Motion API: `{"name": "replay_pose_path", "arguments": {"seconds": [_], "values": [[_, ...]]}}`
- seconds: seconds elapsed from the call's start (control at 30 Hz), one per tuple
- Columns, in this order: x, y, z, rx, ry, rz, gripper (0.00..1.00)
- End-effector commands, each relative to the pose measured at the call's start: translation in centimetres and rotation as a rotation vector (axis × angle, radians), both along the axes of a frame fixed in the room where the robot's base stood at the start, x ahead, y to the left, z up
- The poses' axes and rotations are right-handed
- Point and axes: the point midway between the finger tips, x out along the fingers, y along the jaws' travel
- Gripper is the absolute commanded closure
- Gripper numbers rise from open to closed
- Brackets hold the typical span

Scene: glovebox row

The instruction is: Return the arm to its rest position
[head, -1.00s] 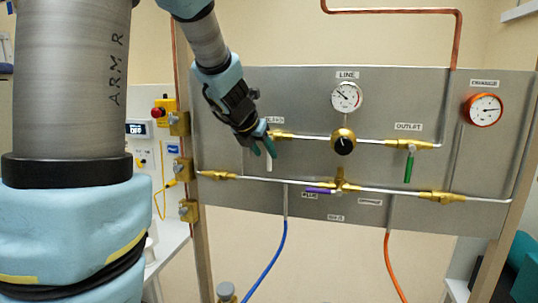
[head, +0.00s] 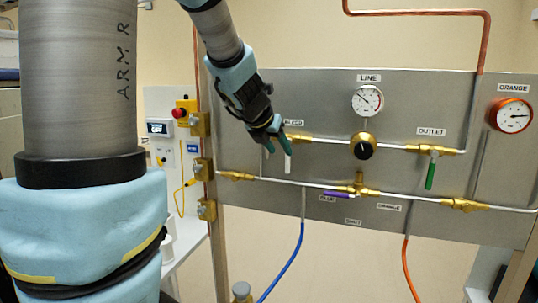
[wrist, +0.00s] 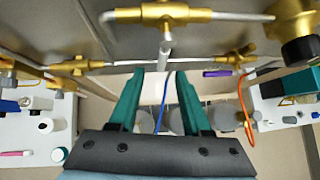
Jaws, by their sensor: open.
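My arm reaches from the upper left of the head view down towards the grey valve panel (head: 330,105). My gripper (head: 278,146) is open at the left part of the panel, close to the white handle (head: 287,146) of the bleed valve. In the wrist view, the two teal fingers of my gripper (wrist: 158,75) stand apart with nothing clamped between them. The pale valve handle (wrist: 165,52) shows at or just beyond the fingertips; I cannot tell whether it touches them.
The panel carries brass valves, a line gauge (head: 367,100), an orange gauge (head: 510,115) and a green outlet handle (head: 430,175). A blue hose (head: 284,262) and an orange hose (head: 409,270) hang below. A red emergency button (head: 179,113) is left of the panel.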

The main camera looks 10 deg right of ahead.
Motion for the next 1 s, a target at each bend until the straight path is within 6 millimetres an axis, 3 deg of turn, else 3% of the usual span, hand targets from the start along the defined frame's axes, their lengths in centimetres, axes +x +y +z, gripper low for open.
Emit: {"name": "replay_pose_path", "arguments": {"seconds": [0.17, 0.33, 0.47, 0.7, 0.9, 0.93, 1.0], "values": [[0.7, 2.1, -1.6, -0.218, 0.097, 0.318, 0.52], [0.9, 6.3, -4.5, -0.537, 0.244, 0.826, 0.52], [-0.2, 10.1, -7.4, -0.771, 0.352, 1.239, 0.52], [-5.7, 15.7, -14.0, -1.159, 0.513, 2.034, 0.52], [-12.2, 17.3, -18.6, -1.4, 0.58, 2.682, 0.52], [-13.0, 17.2, -19.1, 1.406, -0.576, -2.725, 0.52], [-14.6, 17.1, -20.0, 1.306, -0.522, -2.6, 0.52]]}}
